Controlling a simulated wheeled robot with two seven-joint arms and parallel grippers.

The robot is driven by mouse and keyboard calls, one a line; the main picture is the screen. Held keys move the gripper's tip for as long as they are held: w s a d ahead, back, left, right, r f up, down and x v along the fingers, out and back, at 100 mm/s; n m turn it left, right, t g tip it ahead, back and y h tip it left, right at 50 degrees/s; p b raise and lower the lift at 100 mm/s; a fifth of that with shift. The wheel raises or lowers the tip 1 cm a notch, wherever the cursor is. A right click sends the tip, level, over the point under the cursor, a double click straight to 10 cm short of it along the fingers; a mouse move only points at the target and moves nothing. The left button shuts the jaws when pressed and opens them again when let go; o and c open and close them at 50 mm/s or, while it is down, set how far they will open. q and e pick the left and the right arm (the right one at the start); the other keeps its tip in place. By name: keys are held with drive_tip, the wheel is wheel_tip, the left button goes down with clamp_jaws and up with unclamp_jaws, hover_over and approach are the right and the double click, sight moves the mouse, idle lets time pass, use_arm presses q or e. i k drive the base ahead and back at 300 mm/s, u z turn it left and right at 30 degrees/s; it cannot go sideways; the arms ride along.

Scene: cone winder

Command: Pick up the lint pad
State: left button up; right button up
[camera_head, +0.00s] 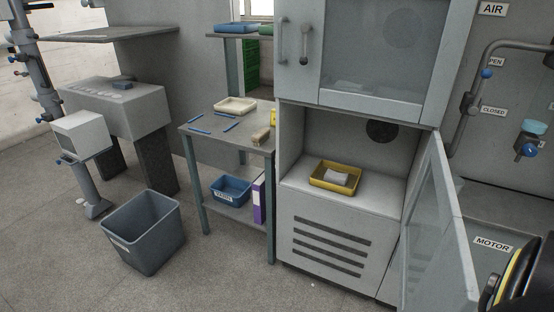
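A small white pad (338,177), which looks like the lint pad, lies in a yellow tray (319,181). The tray sits on the floor of the open lower compartment (388,200) of the grey cabinet. Neither of my grippers can be made out in the head view.
The lower cabinet door (437,235) stands open to the right of the compartment. The upper glazed door (385,50) is shut. Left are a small table (248,151) with blue sticks and a cream tray, and a grey bin (142,235). The floor in front is clear.

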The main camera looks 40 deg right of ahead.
sight(331, 175)
drive_tip(key=z, duration=0.5)
drive_tip(key=i, duration=1.65)
drive_tip(key=z, duration=0.95)
